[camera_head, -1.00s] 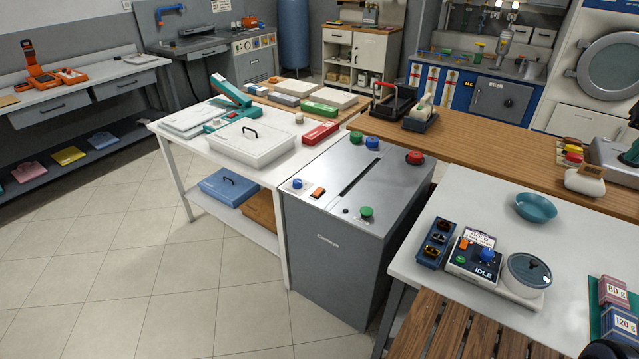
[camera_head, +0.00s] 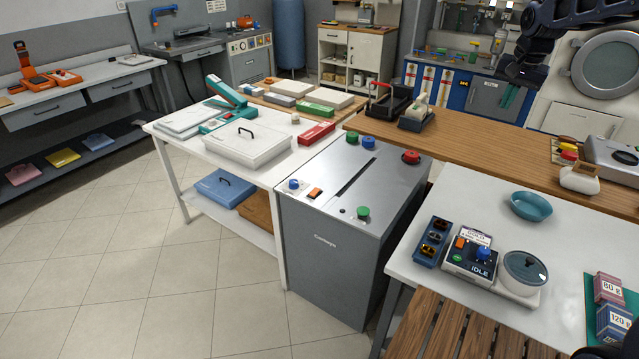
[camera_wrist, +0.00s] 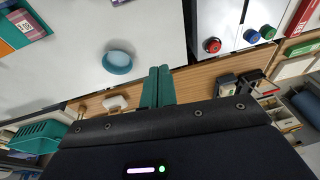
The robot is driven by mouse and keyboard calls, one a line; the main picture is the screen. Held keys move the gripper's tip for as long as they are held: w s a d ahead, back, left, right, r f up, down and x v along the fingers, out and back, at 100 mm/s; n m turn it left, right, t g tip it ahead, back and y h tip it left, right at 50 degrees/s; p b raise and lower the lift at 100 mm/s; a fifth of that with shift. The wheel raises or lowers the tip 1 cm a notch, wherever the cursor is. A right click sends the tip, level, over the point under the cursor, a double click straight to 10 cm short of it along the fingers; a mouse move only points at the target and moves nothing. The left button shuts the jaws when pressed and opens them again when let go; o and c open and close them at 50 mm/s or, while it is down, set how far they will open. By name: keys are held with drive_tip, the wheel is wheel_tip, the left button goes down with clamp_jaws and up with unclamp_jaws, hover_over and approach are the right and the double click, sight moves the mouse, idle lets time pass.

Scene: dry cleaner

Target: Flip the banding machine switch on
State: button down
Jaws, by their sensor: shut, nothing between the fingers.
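A grey metal cabinet machine (camera_head: 330,240) with a long dark slot in its top stands in the middle of the head view; I take it as the banding machine. An orange rocker switch (camera_head: 315,193) sits at its front left top edge, and its position is too small to tell. Blue, green and red knobs surround the slot. Part of the machine top (camera_wrist: 232,22) shows in the wrist view, with a red knob (camera_wrist: 212,45). My gripper (camera_wrist: 158,72) is shut and empty, its teal fingers together. In the head view my gripper (camera_head: 511,97) is high at upper right, well away from the machine.
A white table (camera_head: 410,270) at right holds a control box with an IDLE display (camera_head: 472,258), a lidded pot (camera_head: 524,270) and a teal bowl (camera_head: 531,206). A wooden counter (camera_head: 470,150) runs behind. A white table with a lidded box (camera_head: 250,145) adjoins the machine's left.

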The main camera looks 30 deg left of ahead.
drive_tip(key=w+a+f, duration=0.1)
drive_tip(key=a+f, duration=0.1)
drive_tip(key=a, duration=0.5)
drive_tip(key=w+a+f, duration=0.1)
drive_tip(key=a+f, duration=0.2)
drive_tip(key=a, duration=0.5)
drive_tip(key=h, duration=0.1)
hover_over(316, 189)
drive_tip(key=s, duration=0.3)
drive_tip(key=s+x, duration=0.2)
drive_tip(key=x, duration=0.9)
drive_tip(key=s+f+x, duration=0.1)
drive_tip(key=s+x, duration=0.2)
drive_tip(key=x, duration=0.8)
drive_tip(key=shift+w+f, duration=0.15)
drive_tip(key=shift+w, duration=0.25)
drive_tip(key=x, duration=1.4)
drive_tip(key=shift+s, duration=0.1)
